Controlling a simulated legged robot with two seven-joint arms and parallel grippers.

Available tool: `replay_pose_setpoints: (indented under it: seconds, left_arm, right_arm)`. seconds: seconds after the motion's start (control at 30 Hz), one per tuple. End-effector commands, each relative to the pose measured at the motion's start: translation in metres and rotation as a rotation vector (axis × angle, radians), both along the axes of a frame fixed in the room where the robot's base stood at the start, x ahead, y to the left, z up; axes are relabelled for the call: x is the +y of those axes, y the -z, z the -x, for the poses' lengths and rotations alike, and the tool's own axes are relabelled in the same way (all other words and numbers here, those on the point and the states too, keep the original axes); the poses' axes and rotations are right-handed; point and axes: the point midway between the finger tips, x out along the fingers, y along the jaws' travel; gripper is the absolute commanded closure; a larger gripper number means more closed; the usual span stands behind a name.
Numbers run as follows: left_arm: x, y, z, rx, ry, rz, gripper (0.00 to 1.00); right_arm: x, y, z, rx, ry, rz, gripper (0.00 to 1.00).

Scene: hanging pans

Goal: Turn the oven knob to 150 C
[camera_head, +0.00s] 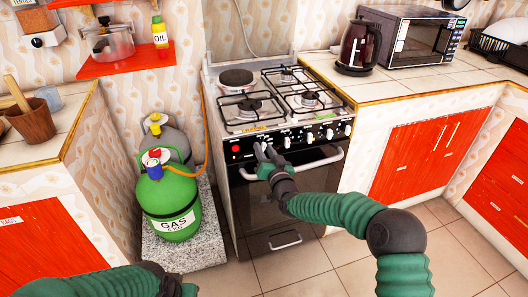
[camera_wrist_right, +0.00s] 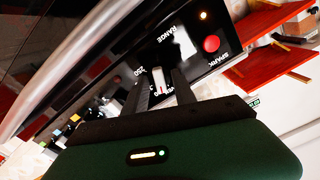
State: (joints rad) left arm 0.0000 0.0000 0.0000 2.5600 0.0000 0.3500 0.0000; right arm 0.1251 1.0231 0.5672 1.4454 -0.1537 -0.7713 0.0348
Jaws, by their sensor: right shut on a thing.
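The oven (camera_head: 290,190) has a black control panel with a row of white knobs. My right gripper (camera_head: 262,152) is at the left part of this panel, near the red button (camera_head: 236,149). In the right wrist view my right gripper (camera_wrist_right: 160,82) is shut on a pale oven knob (camera_wrist_right: 158,76), with a finger on either side. Printed numbers, among them 250, show around the knob. The fingers partly hide the scale, so I cannot read the exact setting.
The oven door handle (camera_head: 325,160) runs just below the panel, close to my right gripper. A green gas bottle (camera_head: 172,205) stands left of the oven. A kettle (camera_head: 357,48) and a microwave (camera_head: 420,38) stand on the right counter. The floor in front is clear.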

Motion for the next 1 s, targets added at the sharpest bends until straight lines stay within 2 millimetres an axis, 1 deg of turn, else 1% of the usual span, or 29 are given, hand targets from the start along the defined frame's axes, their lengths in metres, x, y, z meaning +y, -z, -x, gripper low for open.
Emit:
replay_pose_setpoints:
  seconds: [0.3,0.6,0.8,1.0]
  left_arm:
    - [0.000,0.007,0.000,0.000,0.000,0.000,0.64]
    - [0.000,0.013,0.000,0.000,0.000,0.000,0.64]
    - [0.000,0.016,0.000,0.000,0.000,0.000,0.64]
    - [0.000,0.018,0.000,0.000,0.000,0.000,0.64]
  right_arm:
    - [-0.003,0.003,-0.001,0.094,0.004,-0.287,1.00]
    - [-0.003,0.004,-0.001,0.177,0.004,-0.538,1.00]
    - [-0.004,0.004,-0.001,0.217,0.005,-0.663,1.00]
    - [-0.004,0.005,-0.001,0.242,0.006,-0.740,1.00]
